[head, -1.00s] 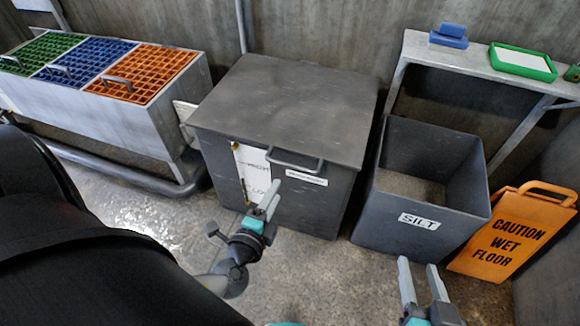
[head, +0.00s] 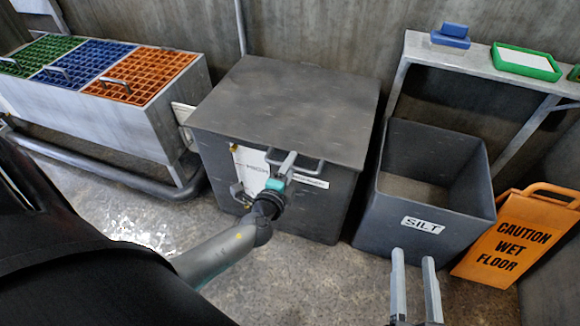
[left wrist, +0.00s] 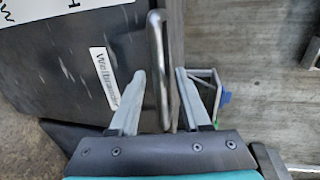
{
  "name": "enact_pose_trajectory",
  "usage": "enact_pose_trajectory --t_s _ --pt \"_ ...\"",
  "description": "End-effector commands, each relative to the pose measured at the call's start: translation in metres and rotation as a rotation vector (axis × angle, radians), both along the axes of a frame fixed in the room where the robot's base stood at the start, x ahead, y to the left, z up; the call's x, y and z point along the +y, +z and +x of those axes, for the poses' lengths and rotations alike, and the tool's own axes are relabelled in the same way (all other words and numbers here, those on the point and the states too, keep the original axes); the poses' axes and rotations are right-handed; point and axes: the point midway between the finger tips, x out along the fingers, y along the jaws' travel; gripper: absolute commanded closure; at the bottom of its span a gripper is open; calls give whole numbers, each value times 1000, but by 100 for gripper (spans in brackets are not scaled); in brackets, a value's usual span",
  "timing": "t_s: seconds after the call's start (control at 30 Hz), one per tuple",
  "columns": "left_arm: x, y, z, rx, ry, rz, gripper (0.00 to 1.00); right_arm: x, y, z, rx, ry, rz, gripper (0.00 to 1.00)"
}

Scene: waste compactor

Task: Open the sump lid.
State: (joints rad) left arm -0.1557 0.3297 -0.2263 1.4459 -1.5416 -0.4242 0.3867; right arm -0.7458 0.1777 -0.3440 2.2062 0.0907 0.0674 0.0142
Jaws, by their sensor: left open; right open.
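The sump is a dark grey box with a flat grey lid (head: 285,105), which lies shut on top. A bar handle (head: 310,168) sits at the lid's front edge, and it also shows in the left wrist view (left wrist: 156,65). My left gripper (head: 284,165) is open at this handle. In the left wrist view, the fingers of my left gripper (left wrist: 160,90) stand on either side of the bar, with gaps, so it is not gripped. My right gripper (head: 414,260) is open and empty in front of the silt bin.
An open grey bin (head: 400,222) labelled SILT stands right of the sump. An orange wet-floor sign (head: 505,240) leans beside it. A shelf (head: 475,65) holds a blue block and a green tray. A trough with coloured grates (head: 110,120) stands left. Floor in front is clear.

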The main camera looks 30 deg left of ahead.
Motion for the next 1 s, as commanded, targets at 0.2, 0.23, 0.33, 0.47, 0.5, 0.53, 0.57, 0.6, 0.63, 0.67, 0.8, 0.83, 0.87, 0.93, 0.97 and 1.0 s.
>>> enact_pose_trajectory --t_s 0.2,0.23,0.33,0.47,0.5,0.53,0.57,0.6,0.63,0.67,0.8,0.83,0.87,0.93,0.97,1.0 --pt "0 0 0 0 0 0 58 0 0 0 1 0 0 50" --pt "0 0 0 0 0 0 62 0 0 0 1 0 0 50" --pt "0 0 0 0 0 0 73 0 0 0 1 0 0 50" --pt "0 0 0 0 0 0 88 0 0 0 2 0 -1 50" --pt "0 0 0 0 0 0 92 0 0 0 2 0 -1 50" --pt "0 0 0 0 0 0 96 0 0 0 2 0 -1 50" --pt "0 0 0 0 0 0 99 0 0 0 2 0 -1 50" --pt "0 0 -1 0 0 0 100 0 0 0 2 0 -1 50" --pt "0 0 -1 0 0 0 100 0 -1 0 2 0 -1 50" --pt "0 0 -1 0 0 0 100 0 -1 0 2 0 -1 50" --pt "0 0 -1 1 0 0 100 0 -1 0 3 1 -1 50" --pt "0 0 -1 1 0 0 100 0 -1 0 3 1 -1 50" --pt "0 0 -1 1 0 0 100 0 -1 0 3 1 -1 50" --pt "0 0 -1 1 0 0 100 0 -1 0 3 1 -1 50" --pt "0 0 -1 1 0 0 100 0 -1 0 3 1 -1 50" --pt "0 0 -1 1 0 0 100 0 -1 0 3 1 -1 50"
